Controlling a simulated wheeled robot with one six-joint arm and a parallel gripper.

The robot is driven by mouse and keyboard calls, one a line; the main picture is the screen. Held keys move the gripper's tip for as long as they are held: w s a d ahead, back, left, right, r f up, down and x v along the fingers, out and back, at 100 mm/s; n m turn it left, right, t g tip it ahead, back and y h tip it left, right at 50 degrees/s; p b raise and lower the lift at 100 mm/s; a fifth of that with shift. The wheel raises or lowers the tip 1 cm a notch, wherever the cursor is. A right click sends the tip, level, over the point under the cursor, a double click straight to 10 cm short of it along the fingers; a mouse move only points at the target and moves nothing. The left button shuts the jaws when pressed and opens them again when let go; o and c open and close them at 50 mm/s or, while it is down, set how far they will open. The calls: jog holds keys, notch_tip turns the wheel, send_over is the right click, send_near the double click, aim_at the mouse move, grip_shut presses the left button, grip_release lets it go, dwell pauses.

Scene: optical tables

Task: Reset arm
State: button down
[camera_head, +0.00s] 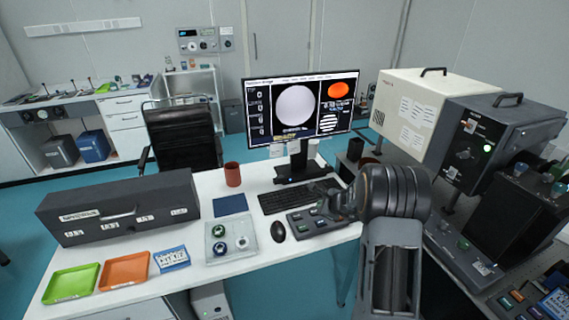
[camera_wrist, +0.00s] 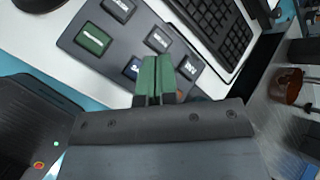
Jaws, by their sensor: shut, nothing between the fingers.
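My gripper shows in the wrist view (camera_wrist: 155,80) with its two green-tipped fingers together and nothing between them. It is above the dark button panel (camera_wrist: 75,30), which carries several labelled square buttons. In the head view my arm reaches in from the lower right, and its end is over the same panel (camera_head: 315,221). My fingertips are largely hidden there by the arm. I cannot tell whether the fingertips touch a button.
A keyboard (camera_head: 287,199), mouse (camera_head: 278,231) and monitor (camera_head: 301,107) stand around the panel. A clear tray (camera_head: 231,252), orange tray (camera_head: 125,271) and green tray (camera_head: 72,283) lie to the left. A large instrument (camera_head: 483,150) stands to the right.

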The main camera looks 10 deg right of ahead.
jog(key=shift+a, duration=0.15)
jog(key=s+n, duration=0.1)
jog(key=s+a+f+n+g+y, duration=0.1)
jog(key=s+a+n, duration=0.1)
jog(key=shift+s+a+f+n+g, duration=0.15)
jog(key=shift+f+n+g, duration=0.15)
jog(key=shift+f+g, duration=0.1)
jog(key=s+a+r+n+g+h, duration=0.1)
jog(key=s+a+r+n, duration=0.2)
jog(key=s+r+n, duration=0.3)
jog(key=s+a+r+n+g+h, duration=0.1)
jog(key=s+a+r+n, duration=0.2)
jog(key=s+r+n, duration=0.3)
jog(key=s+a+r+n+g+h, duration=0.1)
jog(key=s+a+r+n, duration=0.2)
jog(key=s, duration=1.1)
jog(key=shift+s+r+n+h, duration=0.2)
jog(key=shift+r+n+h, duration=0.2)
jog(key=shift+r+n, duration=1.55)
jog(key=shift+a+f+n, duration=0.1)
jog(key=shift+f+n, duration=0.35)
jog(key=shift+f, duration=0.05)
